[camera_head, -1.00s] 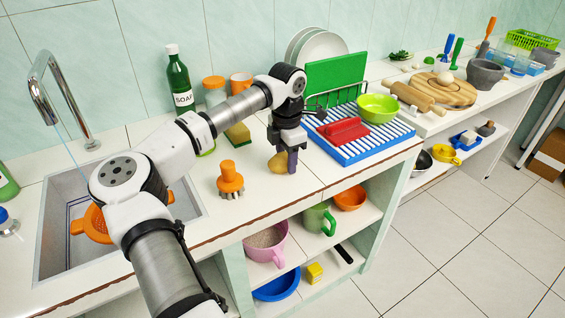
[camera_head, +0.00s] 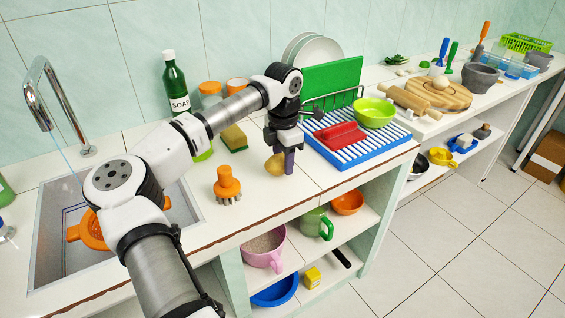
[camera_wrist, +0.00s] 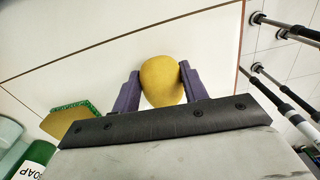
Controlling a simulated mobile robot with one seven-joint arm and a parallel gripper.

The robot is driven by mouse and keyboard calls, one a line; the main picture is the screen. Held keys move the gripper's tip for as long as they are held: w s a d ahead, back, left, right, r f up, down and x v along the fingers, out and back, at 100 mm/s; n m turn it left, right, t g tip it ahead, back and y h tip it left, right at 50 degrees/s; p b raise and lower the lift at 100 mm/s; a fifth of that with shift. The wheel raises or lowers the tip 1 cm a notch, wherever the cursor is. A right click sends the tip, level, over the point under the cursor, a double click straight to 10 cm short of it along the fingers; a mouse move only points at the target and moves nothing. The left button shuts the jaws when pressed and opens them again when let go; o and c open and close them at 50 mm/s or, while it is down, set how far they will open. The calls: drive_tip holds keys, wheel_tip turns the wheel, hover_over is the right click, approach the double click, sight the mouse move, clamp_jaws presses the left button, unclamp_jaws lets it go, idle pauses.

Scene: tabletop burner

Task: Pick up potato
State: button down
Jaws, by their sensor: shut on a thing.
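The potato (camera_head: 275,165) is a yellow-brown rounded lump at the countertop, left of the blue striped drying tray. In the wrist view the potato (camera_wrist: 161,80) sits between the two purple fingers of my gripper (camera_wrist: 160,84), which touch it on both sides. In the head view my gripper (camera_head: 283,163) points down at the counter and one finger partly hides the potato. I cannot tell whether the potato is clear of the counter.
An orange brush (camera_head: 227,184) stands left of the gripper. A sponge (camera_head: 234,138) lies behind it. The blue tray (camera_head: 352,154) with a red item and green bowl (camera_head: 374,112) is to the right. The sink (camera_head: 50,235) is at left. The counter's front edge is close.

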sight(283, 155)
wheel_tip(283, 155, up, 19)
idle(0.5)
